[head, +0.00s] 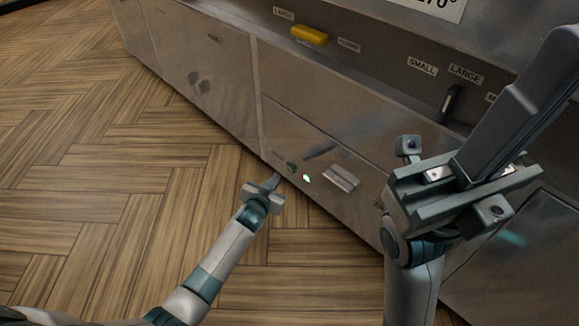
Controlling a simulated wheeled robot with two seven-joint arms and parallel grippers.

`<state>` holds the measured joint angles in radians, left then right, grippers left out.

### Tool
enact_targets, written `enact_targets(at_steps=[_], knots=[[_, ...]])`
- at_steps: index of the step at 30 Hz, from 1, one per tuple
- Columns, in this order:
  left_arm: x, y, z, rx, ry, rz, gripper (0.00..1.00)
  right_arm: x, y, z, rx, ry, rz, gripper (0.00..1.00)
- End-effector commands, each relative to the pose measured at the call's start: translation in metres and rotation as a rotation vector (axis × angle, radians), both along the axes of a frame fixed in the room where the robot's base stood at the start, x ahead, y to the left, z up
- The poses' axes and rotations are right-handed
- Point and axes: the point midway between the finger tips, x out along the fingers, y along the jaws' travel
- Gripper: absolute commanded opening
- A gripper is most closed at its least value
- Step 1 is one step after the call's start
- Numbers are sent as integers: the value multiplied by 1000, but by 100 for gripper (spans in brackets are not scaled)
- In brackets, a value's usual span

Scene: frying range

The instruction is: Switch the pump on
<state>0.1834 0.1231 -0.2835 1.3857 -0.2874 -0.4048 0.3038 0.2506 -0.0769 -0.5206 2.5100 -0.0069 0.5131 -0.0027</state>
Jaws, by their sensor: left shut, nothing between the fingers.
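A small round dark green button (291,167) sits low on the metal cabinet front. Just right of it is a small lit greenish-white lamp (306,178). My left gripper (276,180) is shut and empty, its tips close to the button's lower left. I cannot tell whether the tips touch the panel. My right gripper (540,80) is large in the foreground at right, its fingers pointing up and right. I cannot tell whether it is open or shut. It hides part of the cabinet front.
The cabinet (210,85) runs from upper left to lower right. A pale handle-like plate (341,178) sits right of the lamp. A yellow block (310,35) and a dark handle (451,103) are higher up, near labels. The wooden floor (100,130) at left is clear.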

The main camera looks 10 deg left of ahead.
Motion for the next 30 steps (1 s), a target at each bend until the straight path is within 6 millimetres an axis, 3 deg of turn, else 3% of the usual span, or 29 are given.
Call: enact_targets(at_steps=[10,26,30], knots=[[-21,13,1,-1,-1,-1,0,0,0,17,0,-1,0,0],[-22,14,0,-1,-1,-1,0,0,0,16,0,-1,0,0],[-21,10,8,-7,-20,-9,0,0,0,15,1,1,-2,0]])
